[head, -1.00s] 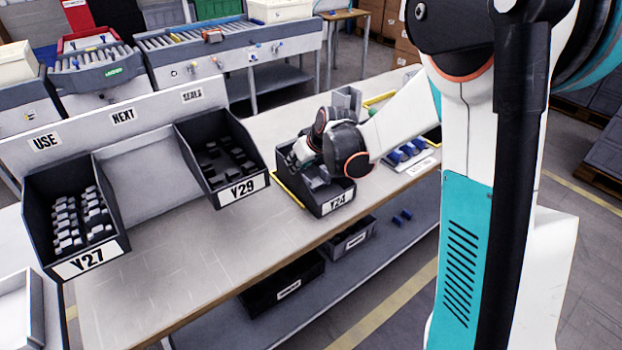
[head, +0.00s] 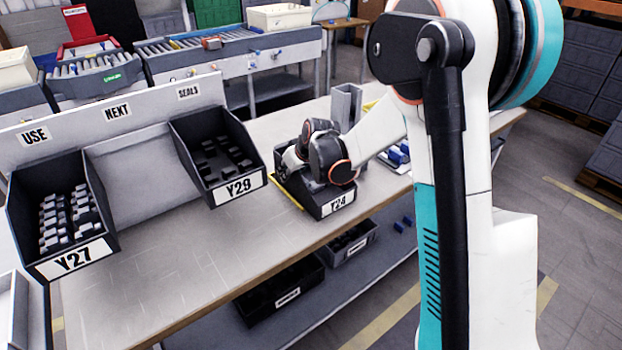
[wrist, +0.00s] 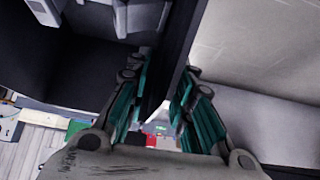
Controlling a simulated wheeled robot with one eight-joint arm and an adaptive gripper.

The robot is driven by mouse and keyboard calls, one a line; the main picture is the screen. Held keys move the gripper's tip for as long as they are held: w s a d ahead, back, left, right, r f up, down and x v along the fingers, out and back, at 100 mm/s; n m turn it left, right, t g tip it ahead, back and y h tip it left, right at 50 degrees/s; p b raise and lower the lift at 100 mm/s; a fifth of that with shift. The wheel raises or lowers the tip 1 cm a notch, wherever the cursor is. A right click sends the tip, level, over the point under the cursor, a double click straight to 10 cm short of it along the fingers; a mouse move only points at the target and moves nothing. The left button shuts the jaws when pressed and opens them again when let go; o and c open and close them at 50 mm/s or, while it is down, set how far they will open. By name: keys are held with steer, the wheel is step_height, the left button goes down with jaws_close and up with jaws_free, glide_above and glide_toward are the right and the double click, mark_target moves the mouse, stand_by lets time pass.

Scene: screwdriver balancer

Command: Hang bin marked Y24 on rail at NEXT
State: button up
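The bin marked Y24 (head: 338,205) is a dark open-topped bin with a white label. It sits on the workbench, right of the bin marked Y29, and the arm partly hides its inside. My gripper (wrist: 163,85) reaches down at it. In the wrist view a dark bin wall (wrist: 178,40) runs between the teal finger pads, which appear shut on it from both sides. The white rail panel (head: 150,95) carries the NEXT sign (head: 117,113), above a bare stretch between bins Y27 and Y29.
Bin Y27 (head: 75,259) hangs under USE and bin Y29 (head: 239,188) under SEALS. A grey upright post (head: 346,105) stands just behind Y24. Blue parts (head: 397,156) lie to its right. The workbench (head: 180,240) is clear in front of the rail. More bins sit on the lower shelf.

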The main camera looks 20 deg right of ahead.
jaws_close()
steer(key=shift+r, duration=0.15)
steer(key=shift+r+p, duration=1.35)
steer(key=shift+r, duration=0.5)
steer(key=shift+s, duration=0.1)
